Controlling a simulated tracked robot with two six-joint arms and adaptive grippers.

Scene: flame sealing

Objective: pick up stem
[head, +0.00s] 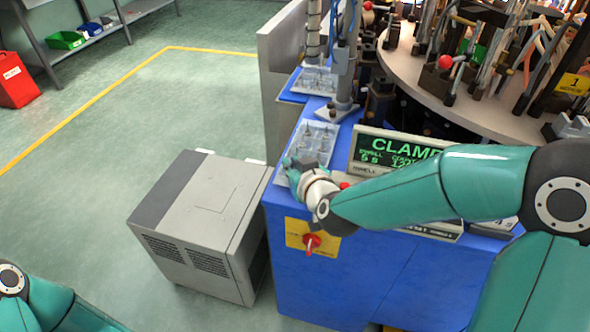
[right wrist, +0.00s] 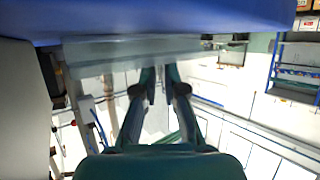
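A clear tray (head: 327,158) lies on the blue cabinet top and bears several small upright pieces. These may be stems, but they are too small to tell apart. My right gripper (head: 293,168) is at the tray's near left corner, close to the cabinet's edge. In the right wrist view its two fingers (right wrist: 160,78) stand a little apart, with no held piece visible between the tips. Whether the tips touch anything on the tray is hidden. Only a part of my left arm shows at the bottom left of the head view, and its gripper is out of frame.
A second clear tray (head: 313,82) lies farther back beside a metal post (head: 345,65). A display panel (head: 385,152) reading "CLAMP" stands right of the near tray. A round turntable (head: 480,112) with clamps is behind. A grey box (head: 200,215) stands on the floor at left.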

